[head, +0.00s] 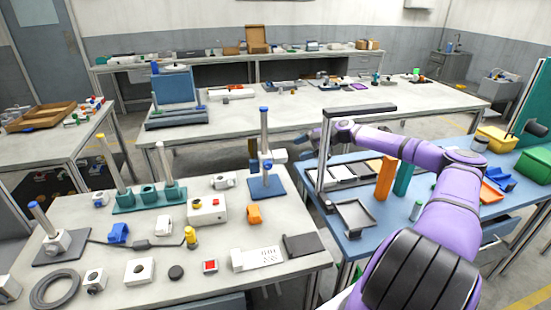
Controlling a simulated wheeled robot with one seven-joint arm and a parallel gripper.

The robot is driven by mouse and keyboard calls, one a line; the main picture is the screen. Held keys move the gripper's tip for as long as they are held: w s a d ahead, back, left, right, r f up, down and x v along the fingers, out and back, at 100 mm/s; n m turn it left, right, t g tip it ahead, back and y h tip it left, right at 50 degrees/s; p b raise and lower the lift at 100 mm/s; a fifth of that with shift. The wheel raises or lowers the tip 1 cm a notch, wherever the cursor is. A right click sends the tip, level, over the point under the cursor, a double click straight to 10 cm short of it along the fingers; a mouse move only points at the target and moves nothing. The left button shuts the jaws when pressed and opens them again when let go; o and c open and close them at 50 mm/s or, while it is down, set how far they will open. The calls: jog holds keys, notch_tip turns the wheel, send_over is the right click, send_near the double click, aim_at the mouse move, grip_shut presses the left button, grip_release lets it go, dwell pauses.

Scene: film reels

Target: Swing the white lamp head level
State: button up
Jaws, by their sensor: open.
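I cannot pick out a white lamp head for certain. A small white block (277,156) sits on the upright post of a stand with a blue base (267,186), at the right back of the near grey table. My purple arm reaches in from the lower right, passing behind the post. My gripper (306,141) is small and partly hidden, just right of the white block, open, with no visible contact.
An orange block (386,178) and a teal block (404,178) stand upright on the blue table near my arm. A grey tray (355,217) lies at its front left. The near table (140,235) is crowded with posts, blocks and small parts. A floor gap separates the tables.

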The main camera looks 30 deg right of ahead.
aim_at(280, 157)
jog(key=x, duration=0.9)
jog(key=shift+w+a+f, duration=0.1)
jog(key=shift+a, duration=0.05)
jog(key=shift+c, duration=0.4)
jog(key=c, duration=0.8)
jog(key=shift+m+g, duration=0.9)
jog(key=shift+m, duration=0.5)
jog(key=shift+c, duration=0.2)
jog(key=o, duration=0.9)
